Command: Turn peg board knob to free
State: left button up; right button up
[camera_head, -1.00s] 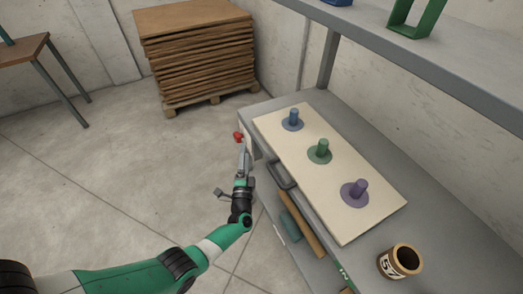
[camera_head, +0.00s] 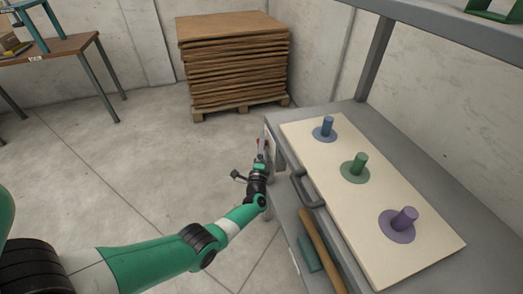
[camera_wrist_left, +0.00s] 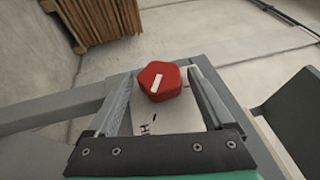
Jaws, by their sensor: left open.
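The red knob (camera_wrist_left: 160,81) is many-sided with a white bar mark set diagonally. It sits on a pale plate (camera_wrist_left: 165,122) with small dark marks. My left gripper (camera_wrist_left: 160,75) is open, with one finger on each side of the knob; I cannot tell whether they touch it. In the head view only a little of the red knob (camera_head: 258,143) shows by the left gripper (camera_head: 262,147), at the bench's far left end. The cream peg board (camera_head: 350,208) lies on the bench with a blue peg (camera_head: 326,125), a green peg (camera_head: 358,164) and a purple peg (camera_head: 403,219).
A dark handle (camera_head: 309,190) sticks out from the bench front, right of my gripper. A grey shelf (camera_head: 440,35) hangs above the bench. A stack of brown boards (camera_head: 235,65) stands on a pallet behind. The floor left of the bench is clear.

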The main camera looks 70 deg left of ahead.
pick_arm(q)
jog(key=shift+w+a+r, duration=0.1)
jog(key=shift+w+a, duration=0.1)
jog(key=shift+a, duration=0.15)
jog(key=shift+d, duration=0.1)
jog(key=shift+c, duration=0.3)
grip_shut()
jog(key=shift+r+g+p, duration=0.15)
jog(key=shift+g+p, duration=0.15)
jog(key=shift+p, duration=0.15)
jog(key=n+g+h+p, duration=0.1)
jog(key=h+p, duration=0.1)
jog(key=p, duration=0.3)
jog(key=n+g+h+p, duration=0.1)
jog(key=h+p, duration=0.1)
jog(key=p, duration=0.4)
jog(key=shift+r, duration=0.15)
jog(key=shift+f+h+p, duration=0.25)
jog(key=shift+h+p, duration=0.55)
jog(key=shift+p, duration=0.1)
jog(key=shift+n+g, duration=0.3)
